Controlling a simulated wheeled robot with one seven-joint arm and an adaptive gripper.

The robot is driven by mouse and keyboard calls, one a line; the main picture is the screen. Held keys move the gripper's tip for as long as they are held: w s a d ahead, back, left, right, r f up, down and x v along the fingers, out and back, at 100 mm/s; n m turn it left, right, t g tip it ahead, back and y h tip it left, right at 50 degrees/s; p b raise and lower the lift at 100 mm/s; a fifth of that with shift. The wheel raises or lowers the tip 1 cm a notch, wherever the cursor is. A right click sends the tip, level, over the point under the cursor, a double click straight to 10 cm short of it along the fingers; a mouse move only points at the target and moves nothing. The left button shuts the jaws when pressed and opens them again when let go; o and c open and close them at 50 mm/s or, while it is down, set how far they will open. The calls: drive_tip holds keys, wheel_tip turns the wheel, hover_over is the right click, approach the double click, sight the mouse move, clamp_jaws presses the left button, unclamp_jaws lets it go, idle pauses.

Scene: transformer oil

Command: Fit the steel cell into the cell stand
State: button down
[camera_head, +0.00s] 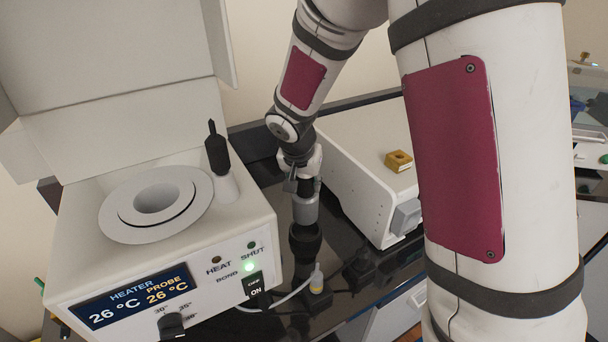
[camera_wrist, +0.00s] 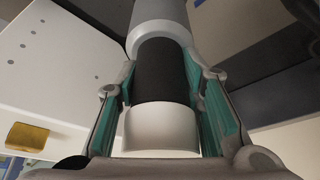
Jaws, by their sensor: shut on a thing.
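The steel cell is a grey cylinder (camera_head: 305,209) with a black band (camera_wrist: 162,72) and a pale cap (camera_wrist: 160,130). My gripper (camera_head: 306,186) is shut around its black band; in the wrist view the teal-lined fingers (camera_wrist: 163,88) press on both sides. The cell hangs roughly upright, grey body downward. Just below it in the head view is a black round piece (camera_head: 305,242), which looks like the cell stand. I cannot tell whether the cell's lower end touches it or is over it.
A white heater unit (camera_head: 160,275) with a round well (camera_head: 158,200) stands at left. A white box (camera_head: 365,150) with a yellow block (camera_head: 398,161) on it stands close at right.

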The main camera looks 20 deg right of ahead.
sight(305, 207)
drive_tip(key=shift+f+b, duration=0.75)
drive_tip(key=shift+f, duration=1.05)
drive_tip(key=shift+f+b, duration=0.75)
drive_tip(key=shift+f, duration=1.5)
idle(0.6)
drive_tip(key=c, duration=1)
unclamp_jaws()
drive_tip(key=v, duration=1)
drive_tip(key=shift+s+a+r, duration=0.1)
drive_tip(key=shift+r, duration=0.3)
drive_tip(key=shift+s+a+r, duration=0.1)
drive_tip(key=shift+s+r, duration=0.15)
drive_tip(key=shift+r, duration=0.25)
